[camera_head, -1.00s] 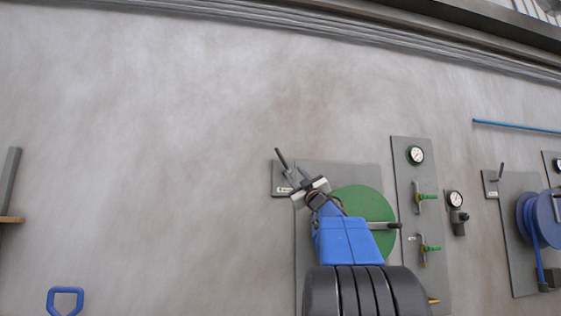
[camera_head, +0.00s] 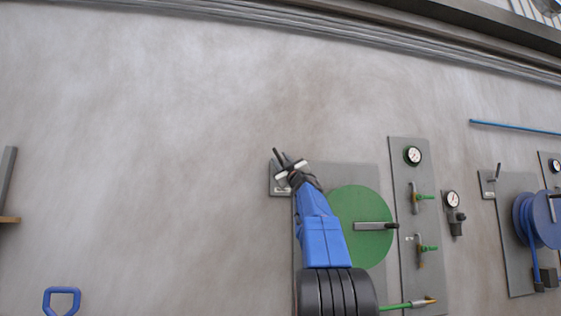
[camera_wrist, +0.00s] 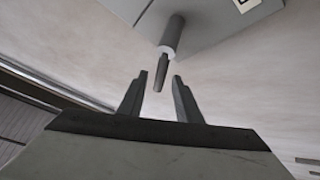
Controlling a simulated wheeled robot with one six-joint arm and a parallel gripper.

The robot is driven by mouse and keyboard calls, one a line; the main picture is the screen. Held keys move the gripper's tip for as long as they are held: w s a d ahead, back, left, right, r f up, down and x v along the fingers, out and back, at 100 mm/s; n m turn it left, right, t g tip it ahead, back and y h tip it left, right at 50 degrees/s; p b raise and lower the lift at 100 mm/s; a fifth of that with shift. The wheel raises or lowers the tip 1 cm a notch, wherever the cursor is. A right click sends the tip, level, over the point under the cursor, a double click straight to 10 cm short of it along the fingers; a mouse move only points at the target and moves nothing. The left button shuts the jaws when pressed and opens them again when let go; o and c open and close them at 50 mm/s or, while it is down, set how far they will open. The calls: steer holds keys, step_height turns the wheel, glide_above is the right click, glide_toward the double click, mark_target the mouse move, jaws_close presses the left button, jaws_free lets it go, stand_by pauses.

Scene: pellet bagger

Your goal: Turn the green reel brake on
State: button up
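The green reel (camera_head: 352,203) is mounted on a grey wall panel, with a crank handle on its face. Its brake is a small plate (camera_head: 279,191) at the panel's upper left, with a dark lever (camera_head: 275,154) sticking up; my gripper partly hides it. My gripper (camera_head: 289,168) is at the lever, its fingers apart. In the wrist view the lever (camera_wrist: 163,72) points toward the gap between the open fingertips (camera_wrist: 160,78), its tip about level with them. No finger visibly touches it.
Right of the reel stands a panel (camera_head: 406,270) with a gauge and green-handled valves. Farther right is a blue reel (camera_head: 523,215) with a similar lever (camera_head: 497,171). A blue handle (camera_head: 62,299) is at the lower left.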

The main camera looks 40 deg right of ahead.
steer(key=shift+w, duration=0.15)
jaws_close()
